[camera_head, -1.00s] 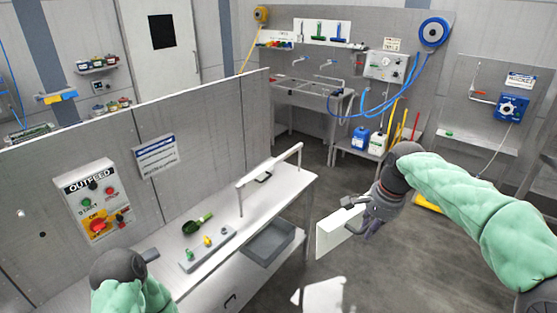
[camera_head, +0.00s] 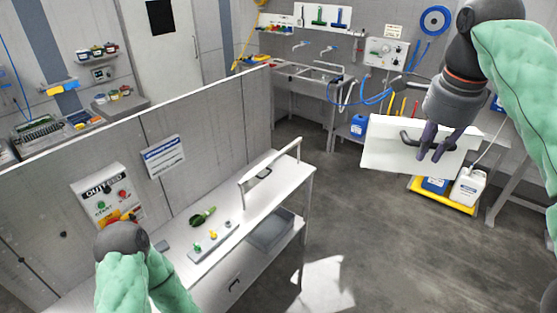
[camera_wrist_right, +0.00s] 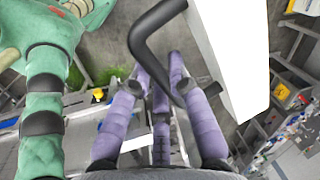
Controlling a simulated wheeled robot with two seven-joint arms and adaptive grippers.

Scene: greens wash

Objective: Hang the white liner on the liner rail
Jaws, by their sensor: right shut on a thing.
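The white liner (camera_head: 388,150) is a flat white piece with a dark bent handle. It hangs in the air at the right of the head view, above the floor and apart from the bench. My right gripper (camera_head: 432,152) is shut on it at the handle. In the right wrist view the liner (camera_wrist_right: 238,50) stands beside the purple fingers (camera_wrist_right: 162,85), and the dark handle (camera_wrist_right: 148,38) passes by them; the exact grip is hard to tell. A white rail on posts (camera_head: 270,162), apparently the liner rail, stands at the bench's far end. My left gripper is not seen.
The white bench (camera_head: 185,268) carries a grey tray (camera_head: 214,243) with small fittings and a green-handled tool (camera_head: 202,217). A grey bin (camera_head: 270,232) sits below. A partition (camera_head: 205,150) runs behind. Jugs stand in a yellow tray (camera_head: 440,200).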

